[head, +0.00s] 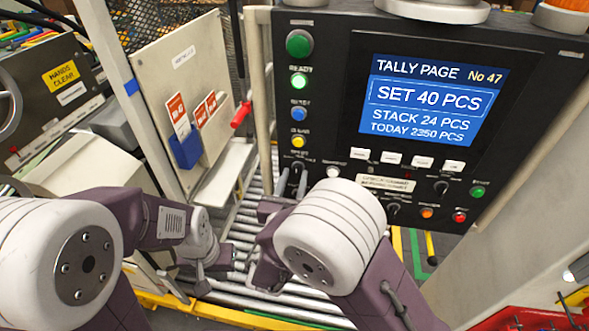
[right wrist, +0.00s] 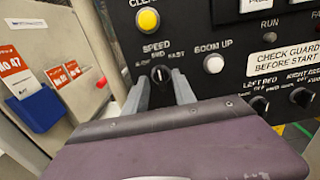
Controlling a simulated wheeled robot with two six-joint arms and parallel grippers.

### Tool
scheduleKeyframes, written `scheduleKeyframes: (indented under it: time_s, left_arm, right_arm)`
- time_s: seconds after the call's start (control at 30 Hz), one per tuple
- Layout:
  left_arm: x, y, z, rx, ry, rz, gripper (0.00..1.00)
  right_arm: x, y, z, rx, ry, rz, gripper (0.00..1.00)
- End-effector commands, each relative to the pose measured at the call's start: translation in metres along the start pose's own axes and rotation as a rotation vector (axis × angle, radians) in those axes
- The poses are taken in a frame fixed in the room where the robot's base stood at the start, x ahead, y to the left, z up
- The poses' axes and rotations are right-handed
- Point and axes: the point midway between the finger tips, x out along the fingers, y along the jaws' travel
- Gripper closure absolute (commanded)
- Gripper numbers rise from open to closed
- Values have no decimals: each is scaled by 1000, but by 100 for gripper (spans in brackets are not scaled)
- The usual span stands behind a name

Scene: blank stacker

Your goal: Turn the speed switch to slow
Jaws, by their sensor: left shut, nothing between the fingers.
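The speed switch (right wrist: 160,73) is a small dark knob with a light pointer mark, below the SPEED label on the black control panel. Its pointer stands roughly upright, near the middle MED marking; the small labels are hard to read. My right gripper (head: 294,178) is at the panel's lower left. In the right wrist view its two grey fingers (right wrist: 161,88) are apart, one on each side of the knob, with gaps showing. I cannot tell how deep they reach. My left gripper (head: 203,284) is shut and empty, low over the rollers, away from the panel.
A yellow button (right wrist: 148,20) is above the switch, and a white ZOOM UP-like button (right wrist: 213,63) is close to its right. A display (head: 425,100) reads SET 40 PCS. A cream guard board (head: 185,75) with red tags stands left. Metal rollers (head: 245,225) run below.

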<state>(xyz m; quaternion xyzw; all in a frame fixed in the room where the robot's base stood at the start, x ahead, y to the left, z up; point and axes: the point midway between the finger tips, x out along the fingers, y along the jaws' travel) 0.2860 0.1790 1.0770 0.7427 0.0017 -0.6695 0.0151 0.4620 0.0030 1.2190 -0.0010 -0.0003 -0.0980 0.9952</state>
Motion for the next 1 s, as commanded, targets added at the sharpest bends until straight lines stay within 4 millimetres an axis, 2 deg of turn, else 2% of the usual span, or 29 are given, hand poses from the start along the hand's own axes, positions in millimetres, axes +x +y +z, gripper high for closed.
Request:
scheduleKeyframes:
  time_s: [0.13,0.4,0.43,0.53,0.77,1.0]
  left_arm:
    - [-7,0,-1,0,0,0,100]
    - [-6,0,0,0,0,0,100]
    - [-6,0,0,0,0,0,100]
    - [-6,0,0,0,0,0,100]
    - [-7,0,-1,0,0,0,100]
    - [-13,0,-1,0,0,0,100]
  right_arm:
    - [16,0,1,0,1,-1,68]
    - [19,0,0,1,1,0,68]
    - [19,0,0,1,1,0,74]
    - [19,0,0,1,1,0,100]
    - [18,0,0,-7,1,0,100]
    - [18,0,1,-102,1,0,100]
